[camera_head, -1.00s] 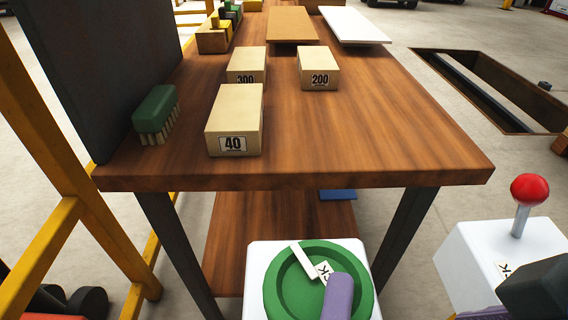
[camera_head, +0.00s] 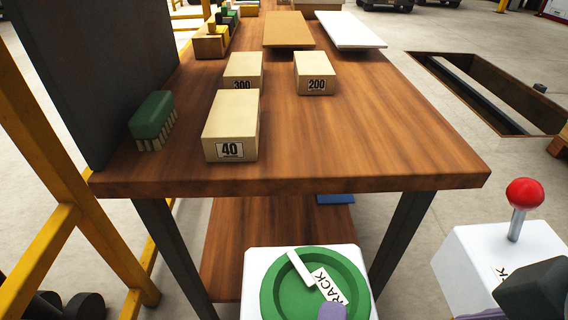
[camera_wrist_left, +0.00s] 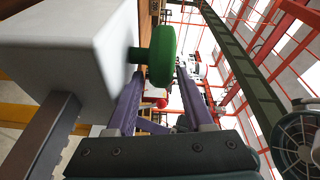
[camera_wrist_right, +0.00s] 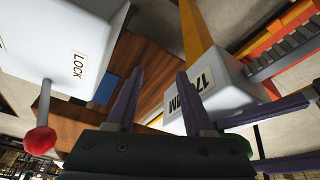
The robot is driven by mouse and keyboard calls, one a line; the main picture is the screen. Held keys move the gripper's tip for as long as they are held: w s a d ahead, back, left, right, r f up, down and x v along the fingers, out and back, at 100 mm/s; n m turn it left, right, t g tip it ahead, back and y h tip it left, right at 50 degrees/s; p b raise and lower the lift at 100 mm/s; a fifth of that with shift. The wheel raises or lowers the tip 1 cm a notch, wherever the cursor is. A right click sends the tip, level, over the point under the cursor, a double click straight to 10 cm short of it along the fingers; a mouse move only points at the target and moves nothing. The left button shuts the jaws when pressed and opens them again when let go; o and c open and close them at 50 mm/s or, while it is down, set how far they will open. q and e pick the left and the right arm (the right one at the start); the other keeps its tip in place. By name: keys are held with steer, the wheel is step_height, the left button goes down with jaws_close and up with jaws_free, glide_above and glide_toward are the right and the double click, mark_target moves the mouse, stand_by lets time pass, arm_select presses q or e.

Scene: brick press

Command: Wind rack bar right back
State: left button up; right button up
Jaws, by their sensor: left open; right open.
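The green handwheel (camera_head: 268,297), with a white strip and a RACK label, sits on a white box (camera_head: 252,262) at the bottom of the head view. In the left wrist view the wheel (camera_wrist_left: 162,55) shows edge-on, on a short shaft from the box. My left gripper (camera_wrist_left: 160,78) is open, with the wheel's rim ahead of and between its purple fingertips; I cannot tell if they touch. A fingertip (camera_head: 333,312) shows over the wheel's near side. A toothed bar (camera_wrist_left: 45,140) shows beside the box. My right gripper (camera_wrist_right: 160,75) is open and empty.
A LOCK box with a red-knobbed lever (camera_head: 525,193) stands at the right. A wooden table (camera_head: 370,140) behind the wheel holds blocks marked 40 (camera_head: 231,128), 300 (camera_head: 243,72) and 200 (camera_head: 314,74), and a green brush (camera_head: 152,118). A labelled white box (camera_wrist_right: 220,95) is near my right gripper.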

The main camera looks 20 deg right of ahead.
arm_select(q)
steer(key=v, duration=0.8)
